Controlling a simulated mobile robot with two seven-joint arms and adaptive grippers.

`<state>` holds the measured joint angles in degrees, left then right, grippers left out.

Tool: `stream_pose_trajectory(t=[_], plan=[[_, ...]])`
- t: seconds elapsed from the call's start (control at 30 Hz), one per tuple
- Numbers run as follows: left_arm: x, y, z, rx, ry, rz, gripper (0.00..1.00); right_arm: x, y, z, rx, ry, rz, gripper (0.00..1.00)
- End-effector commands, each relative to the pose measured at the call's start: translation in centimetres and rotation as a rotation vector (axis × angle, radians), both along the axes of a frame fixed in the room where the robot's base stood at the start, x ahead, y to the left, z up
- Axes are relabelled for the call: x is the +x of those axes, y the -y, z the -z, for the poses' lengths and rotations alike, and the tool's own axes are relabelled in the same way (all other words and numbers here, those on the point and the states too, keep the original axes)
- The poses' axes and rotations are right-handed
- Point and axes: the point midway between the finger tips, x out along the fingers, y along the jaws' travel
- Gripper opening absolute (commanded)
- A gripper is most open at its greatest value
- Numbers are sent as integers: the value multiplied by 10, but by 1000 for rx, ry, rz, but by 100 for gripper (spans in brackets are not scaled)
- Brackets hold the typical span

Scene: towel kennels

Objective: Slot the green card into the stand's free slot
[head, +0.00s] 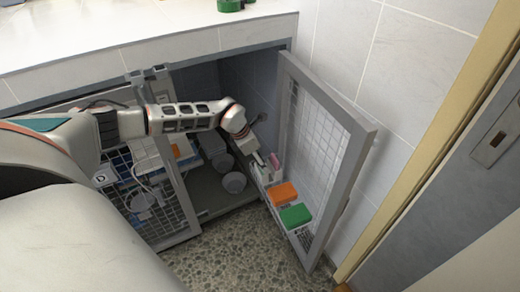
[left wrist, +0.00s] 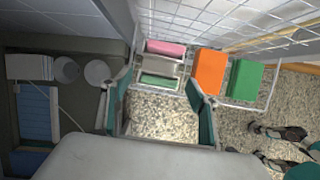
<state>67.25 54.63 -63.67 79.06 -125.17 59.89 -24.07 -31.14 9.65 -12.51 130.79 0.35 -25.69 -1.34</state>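My left gripper (head: 258,163) is at the open door's rack; in the left wrist view (left wrist: 160,92) its two fingers are spread wide. A thin green piece (left wrist: 160,81), which looks like the green card, lies between the fingers with gaps on both sides. Beyond it are a pale grey-white piece (left wrist: 157,66) and a pink piece (left wrist: 165,48), seemingly in a stand whose slots I cannot make out. The pink piece also shows in the head view (head: 275,161). Dark and teal parts at the left wrist view's right edge may be my right gripper (left wrist: 284,138); its fingers are unclear.
An orange block (head: 284,194) and a green block (head: 295,215) sit on the rack of the open mesh door (head: 352,150). Grey bowls (head: 234,183) stand inside the kennel to the left. Another mesh door (head: 175,205) is further left. The speckled floor (head: 235,240) in front is clear.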

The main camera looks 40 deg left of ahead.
Motion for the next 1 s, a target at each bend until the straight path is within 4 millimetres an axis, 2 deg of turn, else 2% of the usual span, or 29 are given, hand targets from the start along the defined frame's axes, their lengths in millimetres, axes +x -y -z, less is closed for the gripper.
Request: stream_pose_trajectory(t=[0.27,0.73,1.0], plan=[[-1,-1,-2,0,-1,0,60,-4,-1,6,0,-13,-3,40],[-22,-12,-57,0,-1,0,60,-6,-1,8,0,-19,-2,40],[-28,-14,-71,-1,-3,1,60,-5,-1,8,1,-18,-1,40]])
